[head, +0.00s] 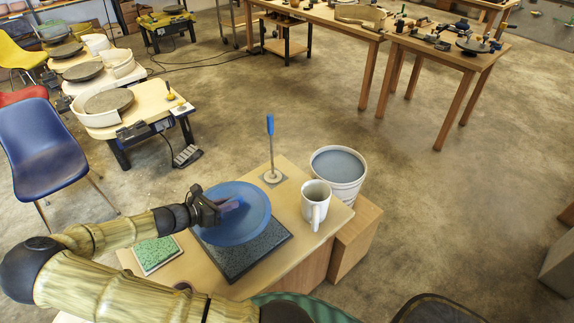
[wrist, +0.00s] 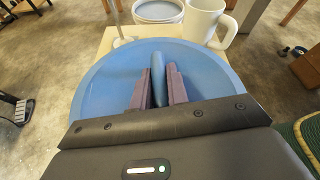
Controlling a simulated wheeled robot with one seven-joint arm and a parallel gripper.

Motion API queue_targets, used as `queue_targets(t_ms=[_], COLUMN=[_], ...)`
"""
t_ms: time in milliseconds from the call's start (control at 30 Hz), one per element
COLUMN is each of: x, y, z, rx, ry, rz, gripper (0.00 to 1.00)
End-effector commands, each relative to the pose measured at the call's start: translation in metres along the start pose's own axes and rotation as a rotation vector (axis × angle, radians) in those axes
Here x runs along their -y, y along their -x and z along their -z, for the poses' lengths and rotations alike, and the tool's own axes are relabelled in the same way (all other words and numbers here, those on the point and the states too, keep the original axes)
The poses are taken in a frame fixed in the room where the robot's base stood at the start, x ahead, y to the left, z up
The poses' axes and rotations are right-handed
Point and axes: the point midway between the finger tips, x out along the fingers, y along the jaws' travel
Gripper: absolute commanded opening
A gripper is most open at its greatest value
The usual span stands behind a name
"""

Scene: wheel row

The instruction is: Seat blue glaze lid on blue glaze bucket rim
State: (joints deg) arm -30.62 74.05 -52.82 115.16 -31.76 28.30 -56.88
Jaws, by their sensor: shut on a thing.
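The blue lid (head: 249,228) is a round disc held over a dark square slab on the small table; it fills the middle of the wrist view (wrist: 105,85). My gripper (head: 232,204) is shut on the lid's upright blue handle (wrist: 158,78), with a finger on each side. Whether the lid touches the slab cannot be told. The blue glaze bucket (head: 340,180) is white with blue glaze inside and its top is open. It stands beyond the table's far right corner, apart from the lid.
A white mug (head: 315,204) stands between the lid and the bucket. A blue-handled upright tool (head: 271,150) stands on a small base behind the lid. The dark slab (head: 262,262) lies below the lid, and a green sponge-like pad (head: 156,253) lies to its left.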

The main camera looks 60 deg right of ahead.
Motion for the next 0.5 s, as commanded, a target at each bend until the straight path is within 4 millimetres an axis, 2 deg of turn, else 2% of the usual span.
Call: queue_targets(t_ms=[267, 500], x=[-0.029, -0.059], y=[0.038, 0.100], z=[0.046, 0.071], rx=[0.075, 0.152], ry=[0.126, 0.276], rz=[-0.292, -0.671], gripper=[0.00, 0.00])
